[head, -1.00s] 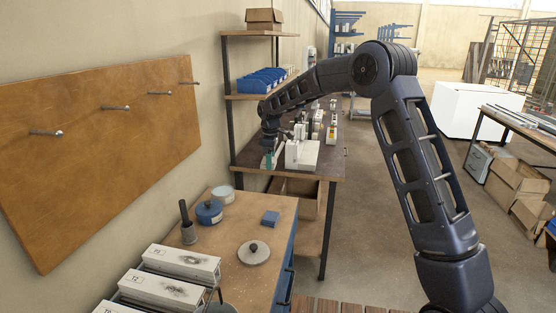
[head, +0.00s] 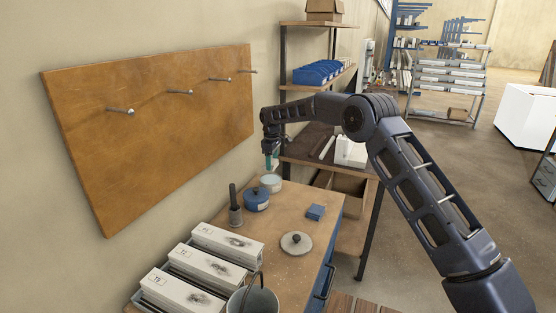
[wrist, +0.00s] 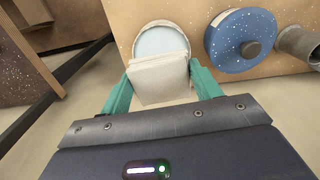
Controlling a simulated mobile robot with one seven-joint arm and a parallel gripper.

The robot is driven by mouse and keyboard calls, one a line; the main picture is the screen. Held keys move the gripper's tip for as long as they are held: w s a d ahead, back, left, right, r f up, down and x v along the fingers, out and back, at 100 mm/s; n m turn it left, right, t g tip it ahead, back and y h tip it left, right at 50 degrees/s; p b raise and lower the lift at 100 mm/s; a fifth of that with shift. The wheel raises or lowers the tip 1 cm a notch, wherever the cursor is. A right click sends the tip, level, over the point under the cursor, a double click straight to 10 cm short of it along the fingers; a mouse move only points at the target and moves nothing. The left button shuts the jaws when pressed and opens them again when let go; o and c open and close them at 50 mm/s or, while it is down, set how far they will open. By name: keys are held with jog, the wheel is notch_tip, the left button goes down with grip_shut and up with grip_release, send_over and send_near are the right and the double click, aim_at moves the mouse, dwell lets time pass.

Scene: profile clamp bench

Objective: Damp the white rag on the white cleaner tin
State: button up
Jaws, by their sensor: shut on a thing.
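My gripper (head: 269,163), with teal fingers, is shut on the white rag (wrist: 160,82), a folded pale cloth between the fingertips in the wrist view. The open white cleaner tin (head: 271,183) stands at the far left end of the near bench, just below my gripper. In the wrist view the tin (wrist: 162,40) shows a pale blue inside, and the rag covers the near part of its rim. I cannot tell whether the rag touches the tin. In the head view the rag is hard to make out.
A blue lidded tin (head: 257,200) stands close beside the white tin, also in the wrist view (wrist: 240,40). White boxes (head: 205,268) fill the front left.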

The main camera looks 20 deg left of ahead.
aim_at(272, 180)
jog(key=shift+f, duration=2.9)
jog(key=shift+f, duration=0.5)
jog(key=shift+s+d+f, duration=0.1)
jog(key=shift+f, duration=0.3)
dwell(0.5)
jog(key=shift+r, duration=3.75)
